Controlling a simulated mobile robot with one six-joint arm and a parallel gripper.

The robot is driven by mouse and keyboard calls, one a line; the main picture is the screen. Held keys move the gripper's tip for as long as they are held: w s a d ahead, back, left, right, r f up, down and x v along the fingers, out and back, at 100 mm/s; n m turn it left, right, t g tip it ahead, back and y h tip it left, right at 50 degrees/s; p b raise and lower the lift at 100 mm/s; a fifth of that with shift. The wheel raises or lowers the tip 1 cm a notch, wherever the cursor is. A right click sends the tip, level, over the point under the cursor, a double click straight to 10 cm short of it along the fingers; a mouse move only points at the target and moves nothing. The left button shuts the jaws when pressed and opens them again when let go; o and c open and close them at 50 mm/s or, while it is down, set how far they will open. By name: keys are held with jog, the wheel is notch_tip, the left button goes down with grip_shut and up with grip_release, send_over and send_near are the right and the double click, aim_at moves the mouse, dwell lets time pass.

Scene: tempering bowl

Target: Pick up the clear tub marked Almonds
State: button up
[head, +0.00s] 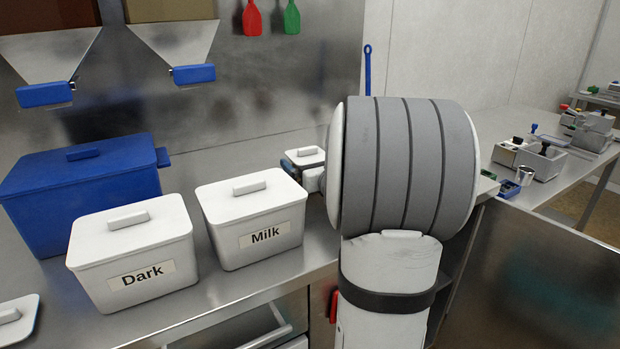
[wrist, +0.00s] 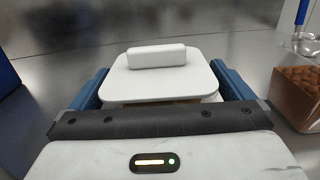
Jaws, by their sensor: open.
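My gripper (wrist: 160,84) is open, with one blue finger on each side of a small tub with a white lid (wrist: 160,81). The lid has a white block handle. Only a thin pale strip of the tub's body shows below the lid, and no marking on it can be read. In the head view the lidded tub (head: 305,155) stands on the steel counter beyond the white Milk box, partly hidden by my arm. A clear tub of brown pieces (wrist: 297,97) stands to the right in the wrist view; no Almonds label shows on it.
White boxes marked Milk (head: 265,236) and Dark (head: 143,274) stand left of my arm, with a blue lidded bin (head: 82,190) behind them. A blue handle (wrist: 302,14) rises above the brown pieces. Steel wall stands behind; another counter (head: 545,190) is at right.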

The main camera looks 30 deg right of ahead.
jog(key=shift+w, duration=0.4)
jog(key=c, duration=1.1)
jog(key=shift+r, duration=0.1)
